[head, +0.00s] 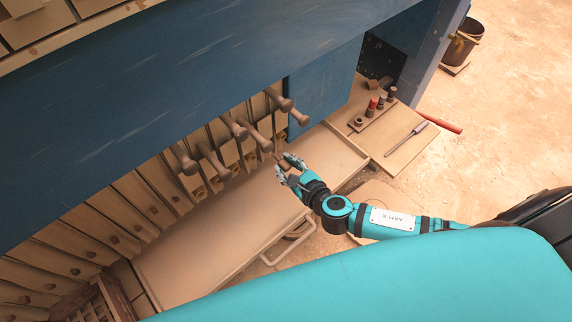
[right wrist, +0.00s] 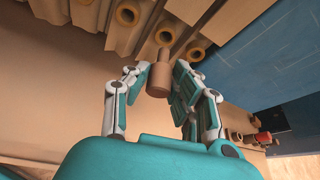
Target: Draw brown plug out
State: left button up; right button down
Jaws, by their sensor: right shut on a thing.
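The brown plug (right wrist: 158,78) is between the fingers of my right gripper (right wrist: 158,82) in the right wrist view. Its thick end is toward me and its narrower neck points at a round port with a tan ring (right wrist: 166,33). I cannot tell whether the neck tip is still inside the port. In the head view my right gripper (head: 290,165) is shut on the plug, above the tan tray and just in front of the row of plates. The plug is mostly hidden there by the fingers. My left gripper is not in view.
Several long brown handles (head: 239,129) stick out just left of and above the gripper. The tan tray (head: 215,232) below is clear. A side board (head: 398,155) at right holds small plugs (head: 372,107) and a tool (head: 407,138). A bucket (head: 463,45) stands far right.

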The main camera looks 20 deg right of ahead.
jog(key=shift+r, duration=0.1)
notch_tip(320, 180, up, 5)
jog(key=p, duration=0.6)
jog(key=shift+r, duration=1.15)
